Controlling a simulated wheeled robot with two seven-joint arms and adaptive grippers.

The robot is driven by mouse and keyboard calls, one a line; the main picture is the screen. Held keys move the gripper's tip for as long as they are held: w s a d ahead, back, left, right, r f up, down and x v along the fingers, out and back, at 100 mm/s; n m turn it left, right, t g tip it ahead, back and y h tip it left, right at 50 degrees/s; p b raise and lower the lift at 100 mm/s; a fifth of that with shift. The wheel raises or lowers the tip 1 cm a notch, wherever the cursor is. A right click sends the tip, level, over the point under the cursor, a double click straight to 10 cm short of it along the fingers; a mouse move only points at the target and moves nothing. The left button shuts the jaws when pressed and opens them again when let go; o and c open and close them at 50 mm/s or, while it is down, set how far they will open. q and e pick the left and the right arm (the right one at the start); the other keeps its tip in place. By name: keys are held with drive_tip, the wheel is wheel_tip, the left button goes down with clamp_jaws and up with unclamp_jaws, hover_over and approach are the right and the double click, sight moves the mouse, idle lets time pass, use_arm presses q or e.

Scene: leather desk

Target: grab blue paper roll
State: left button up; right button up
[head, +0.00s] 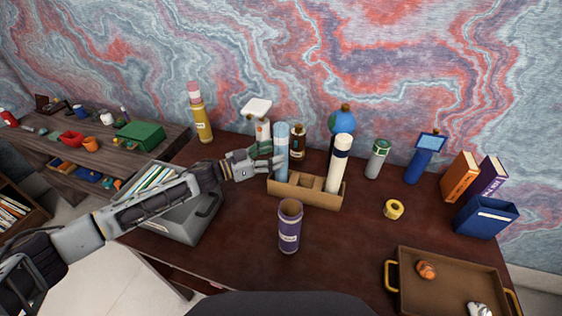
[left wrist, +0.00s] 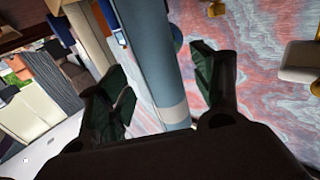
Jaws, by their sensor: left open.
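The blue paper roll (head: 282,146) stands upright in the left end of a cardboard holder (head: 312,197) on the desk. It is light blue with a white band. My left gripper (head: 271,156) is open at the roll, coming from the left. In the left wrist view the roll (left wrist: 150,50) runs between the spread fingers of my left gripper (left wrist: 163,85), and gaps show on both sides of it. A white roll with a dark band (head: 339,163) stands in the holder's right end. My right gripper is not in view.
A purple cup (head: 290,226) stands in front of the holder. A grey file box (head: 180,218) is below my left arm. Bottles, including a brown one (head: 298,142), stand behind the holder. Yellow tape (head: 393,209), a tray (head: 410,262) and books (head: 459,177) are at right.

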use_arm(q)
drive_tip(key=shift+x, duration=0.9)
drive_tip(key=shift+w+d+r, duration=0.1)
drive_tip(key=shift+w+d, duration=0.15)
drive_tip(key=shift+d, duration=0.25)
drive_tip(key=shift+w+d, duration=0.15)
drive_tip(key=shift+d, duration=0.1)
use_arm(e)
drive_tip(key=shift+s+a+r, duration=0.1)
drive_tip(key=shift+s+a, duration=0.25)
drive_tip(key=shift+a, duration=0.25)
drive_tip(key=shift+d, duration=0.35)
use_arm(q)
drive_tip(key=shift+c, duration=0.9)
drive_tip(key=c, duration=1.1)
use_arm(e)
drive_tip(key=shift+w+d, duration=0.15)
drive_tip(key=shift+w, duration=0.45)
use_arm(q)
drive_tip(key=shift+o, duration=0.2)
